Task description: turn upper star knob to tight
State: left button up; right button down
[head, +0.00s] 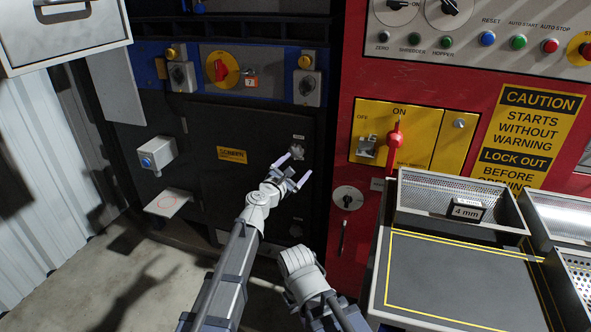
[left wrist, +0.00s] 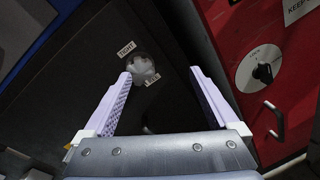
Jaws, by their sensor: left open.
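The upper star knob (head: 297,150) is a small grey knob on the dark door panel, just beyond my left gripper. In the left wrist view the knob (left wrist: 143,70) is a round, lobed grey shape between a TIGHT label (left wrist: 126,48) and a second, harder-to-read label (left wrist: 153,80). My left gripper (head: 294,170) is open, with its two pale lilac fingers spread and nothing between them. In the left wrist view the knob shows beyond the gripper (left wrist: 160,76), nearer the left fingertip and apparently apart from it. My right gripper's fingers are not seen.
A red panel stands right of the door, with a dial (head: 347,198), a handle (head: 342,237) and a yellow switch plate (head: 437,135). A bench with a grey tray (head: 410,202) is at the lower right. A small shelf (head: 168,203) juts out at the left.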

aim_at(295, 154)
pick_arm(q)
jog(key=shift+w+d+f+n+t+y+b, duration=0.2)
jog(key=shift+w+n, duration=0.65)
jog(key=shift+w, duration=0.85)
jog(key=shift+w+d+n+t+y+b, duration=0.1)
jog(key=shift+w+n+t+y, duration=0.25)
jog(key=shift+w+n, duration=0.95)
jog(key=shift+w+d+f+n+t+y+b, duration=0.1)
jog(key=shift+w+n+t+y, duration=0.2)
jog(key=shift+w, duration=1.85)
jog(key=c, duration=1.4)
